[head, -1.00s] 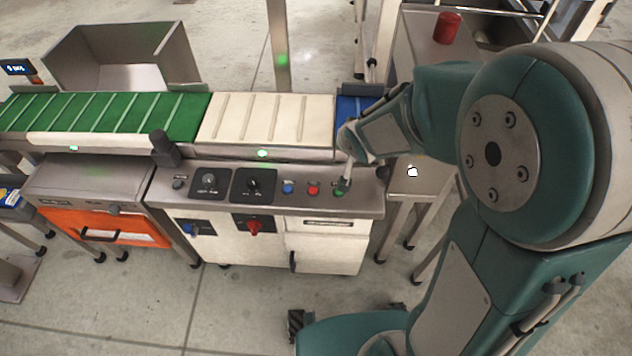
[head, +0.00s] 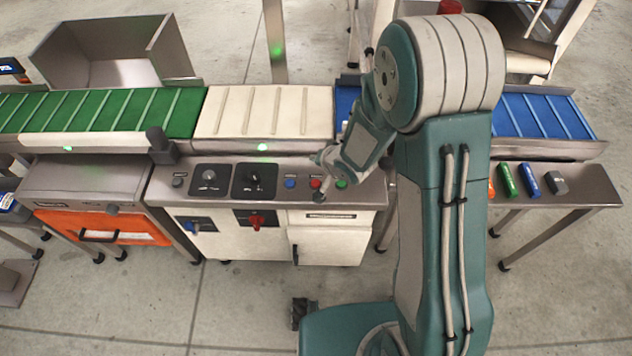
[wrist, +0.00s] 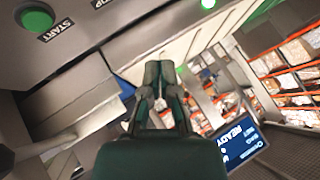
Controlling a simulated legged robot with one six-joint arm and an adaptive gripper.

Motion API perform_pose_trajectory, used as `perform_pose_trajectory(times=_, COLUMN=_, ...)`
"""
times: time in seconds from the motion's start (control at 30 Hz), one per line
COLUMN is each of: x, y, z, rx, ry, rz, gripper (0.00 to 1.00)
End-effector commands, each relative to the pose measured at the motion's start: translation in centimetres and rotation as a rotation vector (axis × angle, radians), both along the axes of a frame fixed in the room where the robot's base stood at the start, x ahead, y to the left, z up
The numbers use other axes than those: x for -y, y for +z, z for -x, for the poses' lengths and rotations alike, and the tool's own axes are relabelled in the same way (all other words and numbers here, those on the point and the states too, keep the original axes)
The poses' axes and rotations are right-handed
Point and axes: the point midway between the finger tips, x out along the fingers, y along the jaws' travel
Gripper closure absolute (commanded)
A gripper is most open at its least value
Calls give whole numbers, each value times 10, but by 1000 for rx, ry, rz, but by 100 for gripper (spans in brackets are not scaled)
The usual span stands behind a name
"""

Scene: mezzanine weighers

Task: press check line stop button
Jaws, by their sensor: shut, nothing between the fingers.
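The control panel (head: 215,168) sits on the front of the middle conveyor. On its top face are a blue button (head: 290,183), a red button (head: 315,183) and a green button (head: 341,183). In the wrist view the green button (wrist: 36,17) is labelled START. Beside it is a label that appears to read STOP (wrist: 103,3), cut off by the frame's top edge; its button is out of that view.
The white belt (head: 265,112) runs behind the panel. A side shelf (head: 590,185) holds several small items. Open floor lies in front.

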Motion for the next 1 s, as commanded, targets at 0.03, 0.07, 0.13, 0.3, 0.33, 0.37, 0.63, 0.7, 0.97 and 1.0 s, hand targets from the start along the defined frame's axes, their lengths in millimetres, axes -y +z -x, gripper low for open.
perform_pose_trajectory(times=0.03, x=-1, y=-1, z=0, rx=0, ry=1, rz=1, gripper=100)
perform_pose_trajectory(times=0.07, x=-1, y=-3, z=0, rx=-1, ry=1, rz=1, gripper=100)
perform_pose_trajectory(times=0.13, x=-1, y=-7, z=0, rx=-2, ry=0, rz=0, gripper=100)
perform_pose_trajectory(times=0.3, x=-1, y=-28, z=1, rx=-5, ry=0, rz=2, gripper=100)
perform_pose_trajectory(times=0.33, x=-1, y=-32, z=1, rx=-4, ry=1, rz=2, gripper=100)
perform_pose_trajectory(times=0.37, x=-1, y=-36, z=1, rx=-5, ry=0, rz=2, gripper=100)
perform_pose_trajectory(times=0.63, x=0, y=-69, z=1, rx=-4, ry=-1, rz=2, gripper=100)
perform_pose_trajectory(times=0.7, x=-1, y=-76, z=0, rx=-2, ry=0, rz=2, gripper=100)
perform_pose_trajectory(times=0.97, x=-1, y=-88, z=0, rx=1, ry=0, rz=1, gripper=100)
perform_pose_trajectory(times=1.0, x=-1, y=-88, z=0, rx=1, ry=0, rz=1, gripper=100)
